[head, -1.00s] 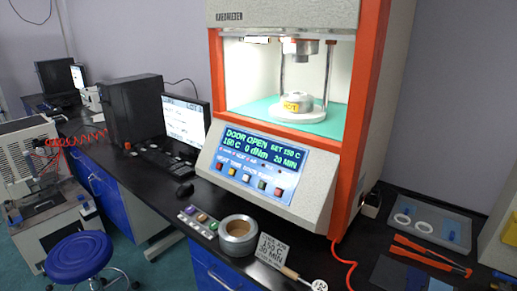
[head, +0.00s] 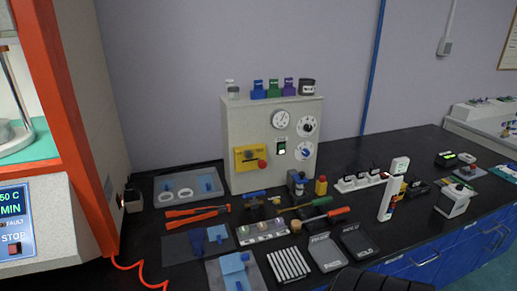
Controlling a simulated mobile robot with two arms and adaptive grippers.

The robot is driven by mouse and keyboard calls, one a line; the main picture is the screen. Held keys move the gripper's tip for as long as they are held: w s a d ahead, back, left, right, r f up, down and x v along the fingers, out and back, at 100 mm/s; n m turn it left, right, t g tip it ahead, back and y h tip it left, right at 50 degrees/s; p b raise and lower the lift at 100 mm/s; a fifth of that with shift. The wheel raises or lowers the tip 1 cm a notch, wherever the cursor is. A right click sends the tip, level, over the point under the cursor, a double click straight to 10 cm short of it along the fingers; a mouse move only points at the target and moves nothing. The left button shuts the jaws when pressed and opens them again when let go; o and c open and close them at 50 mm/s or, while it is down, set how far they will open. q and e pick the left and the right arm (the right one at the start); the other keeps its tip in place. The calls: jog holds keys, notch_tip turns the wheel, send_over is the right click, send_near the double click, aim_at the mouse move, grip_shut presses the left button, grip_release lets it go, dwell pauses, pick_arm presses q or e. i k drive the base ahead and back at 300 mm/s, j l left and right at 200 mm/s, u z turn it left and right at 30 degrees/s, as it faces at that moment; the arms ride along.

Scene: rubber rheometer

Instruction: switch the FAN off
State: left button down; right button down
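A grey control box (head: 266,145) stands against the wall on the black bench, in the middle of the head view. Neither gripper can be made out. A dark rounded shape at the bottom edge may be part of my arm.
The orange-framed rheometer (head: 72,130) stands at the left. A grey tray (head: 190,187), orange-handled tools (head: 195,214), a power strip (head: 361,180), a white upright device (head: 394,188) and black trays (head: 360,241) crowd the bench before and beside the box.

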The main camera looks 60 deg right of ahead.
aim_at(282, 148)
jog(key=z, duration=1.95)
